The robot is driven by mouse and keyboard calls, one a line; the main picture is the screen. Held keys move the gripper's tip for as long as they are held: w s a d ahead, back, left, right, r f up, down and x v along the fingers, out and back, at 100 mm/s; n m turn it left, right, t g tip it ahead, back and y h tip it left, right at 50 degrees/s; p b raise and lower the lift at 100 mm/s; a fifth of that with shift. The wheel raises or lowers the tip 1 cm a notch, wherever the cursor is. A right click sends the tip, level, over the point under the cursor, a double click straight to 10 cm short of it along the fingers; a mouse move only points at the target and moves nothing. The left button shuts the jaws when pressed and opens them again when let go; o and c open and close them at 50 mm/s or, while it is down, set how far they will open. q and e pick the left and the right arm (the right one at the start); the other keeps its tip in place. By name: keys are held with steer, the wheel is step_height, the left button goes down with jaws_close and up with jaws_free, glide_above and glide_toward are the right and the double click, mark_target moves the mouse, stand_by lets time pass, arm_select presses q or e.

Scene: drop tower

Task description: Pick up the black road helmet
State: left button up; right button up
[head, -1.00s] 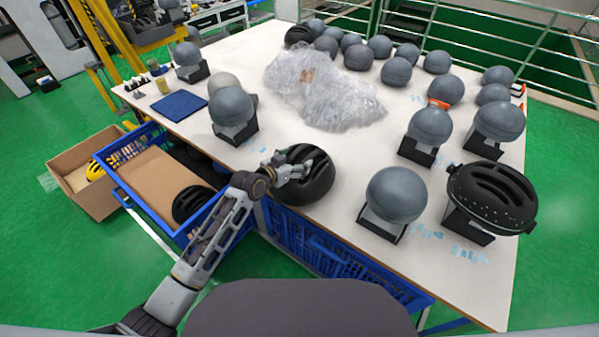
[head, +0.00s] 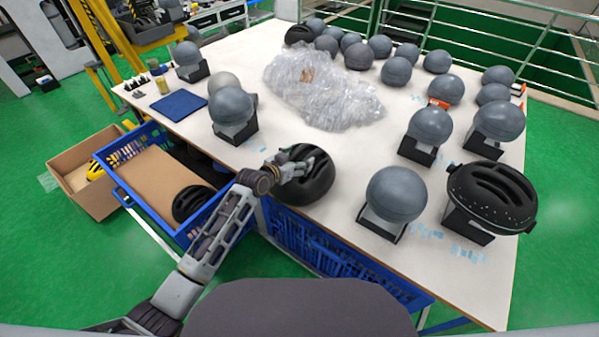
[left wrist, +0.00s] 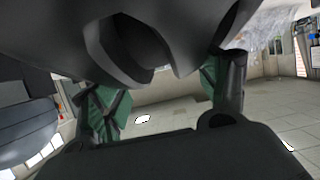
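A black helmet (head: 318,184) with long vents lies on the near edge of the white table, apart from any headform. My left gripper (head: 292,168) is at the left upper side of this helmet. In the left wrist view the dark helmet shell (left wrist: 165,35) fills the top, very close. The two fingers of my left gripper (left wrist: 165,92) stand wide apart there, with the shell at their tips. The tips are partly hidden, so contact is unclear. My right gripper is not in view.
A black helmet (head: 490,192) sits on a headform at the right. Grey headforms (head: 397,194) stand around the table. Clear plastic wrap (head: 325,90) lies in the middle. A blue crate (head: 130,200) holding cardboard and a black helmet (head: 192,203) stands left of the table.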

arm_select(q)
steer(key=c, duration=0.7)
steer(key=shift+c, duration=0.2)
steer(key=shift+r, duration=0.1)
step_height(320, 180, up, 10)
stand_by(0.6)
